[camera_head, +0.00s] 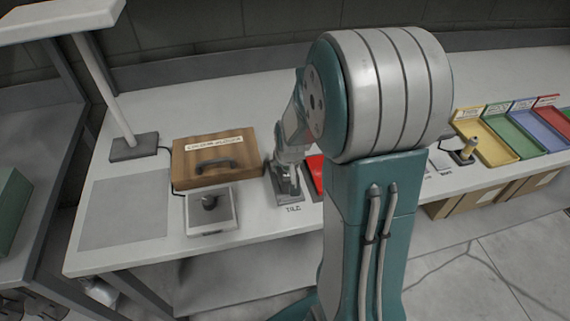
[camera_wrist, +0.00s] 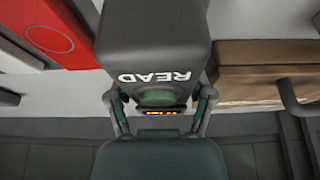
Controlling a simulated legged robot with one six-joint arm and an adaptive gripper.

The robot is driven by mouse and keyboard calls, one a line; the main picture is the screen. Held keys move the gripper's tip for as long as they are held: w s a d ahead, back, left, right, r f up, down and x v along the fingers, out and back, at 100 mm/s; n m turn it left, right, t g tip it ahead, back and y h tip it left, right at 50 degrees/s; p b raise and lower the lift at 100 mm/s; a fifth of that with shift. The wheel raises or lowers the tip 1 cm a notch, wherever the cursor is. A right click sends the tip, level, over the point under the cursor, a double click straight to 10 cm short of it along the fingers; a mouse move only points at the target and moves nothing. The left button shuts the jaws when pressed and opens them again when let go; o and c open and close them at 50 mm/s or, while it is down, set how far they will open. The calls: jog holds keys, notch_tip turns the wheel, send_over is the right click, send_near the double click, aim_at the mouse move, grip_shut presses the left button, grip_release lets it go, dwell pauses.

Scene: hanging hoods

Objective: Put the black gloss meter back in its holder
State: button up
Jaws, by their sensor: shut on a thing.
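My gripper (camera_wrist: 160,105) is shut on a dark grey, boxy meter (camera_wrist: 155,40). The meter bears the word READ, a green button and a small orange-lit display, and one finger lies on each side of it. In the head view my gripper (camera_head: 289,168) points down over a small grey stand (camera_head: 290,199) near the bench's front edge, between the wooden case and a red item. The stand has a short label on the bench in front of it. My gripper hides much of the stand, and I cannot tell whether the meter touches or sits in it.
A wooden case (camera_head: 190,177) with a dark handle stands close on the left. A red item (camera_head: 316,170) lies close on the right. Coloured trays (camera_head: 485,148) stand far right. A grey mat (camera_head: 125,210) lies left.

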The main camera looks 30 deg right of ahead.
jog(key=shift+d+f, duration=0.1)
jog(key=shift+f, duration=0.15)
jog(key=o, duration=1.3)
jog(key=v, duration=1.1)
jog(key=shift+s+r, duration=0.1)
jog(key=shift+r, duration=0.3)
